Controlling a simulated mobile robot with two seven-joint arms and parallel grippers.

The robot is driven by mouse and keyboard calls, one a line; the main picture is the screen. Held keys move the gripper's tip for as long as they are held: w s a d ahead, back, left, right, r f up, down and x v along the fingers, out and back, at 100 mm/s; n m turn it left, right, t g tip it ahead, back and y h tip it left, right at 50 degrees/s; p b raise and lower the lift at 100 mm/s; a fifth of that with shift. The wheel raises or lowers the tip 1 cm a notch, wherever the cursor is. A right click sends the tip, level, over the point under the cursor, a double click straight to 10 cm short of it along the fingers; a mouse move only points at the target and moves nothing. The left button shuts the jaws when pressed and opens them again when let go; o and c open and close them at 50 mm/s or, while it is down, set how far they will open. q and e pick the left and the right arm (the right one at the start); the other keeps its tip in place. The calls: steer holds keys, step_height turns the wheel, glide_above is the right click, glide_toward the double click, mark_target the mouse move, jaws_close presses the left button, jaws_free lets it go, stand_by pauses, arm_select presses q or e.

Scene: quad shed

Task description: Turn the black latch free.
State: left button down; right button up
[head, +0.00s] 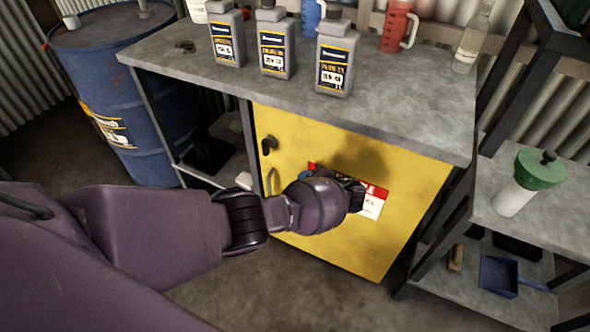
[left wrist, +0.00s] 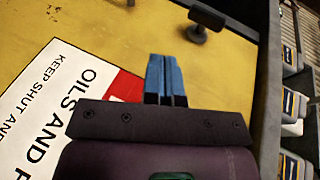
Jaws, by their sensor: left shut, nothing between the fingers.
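The black latch (head: 267,145) sits near the upper left corner of the yellow cabinet door (head: 401,173), above a bent pull handle (head: 271,181). In the left wrist view the latch (left wrist: 207,17) lies beyond the fingertips and to their right, apart from them. My left gripper (left wrist: 165,58) is shut and empty, its blue fingers side by side in front of the door. In the head view my left wrist mostly hides the fingers and part of the red and white label (head: 371,203). The right gripper is in neither view.
A grey worktop (head: 400,112) overhangs the door and carries several grey bottles (head: 334,62). A blue drum (head: 112,75) stands to the left. A shelf unit (head: 542,215) with a green-topped container (head: 538,168) stands to the right.

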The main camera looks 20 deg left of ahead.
arm_select(q)
steer(key=shift+s+d, duration=0.3)
steer(key=shift+d, duration=0.45)
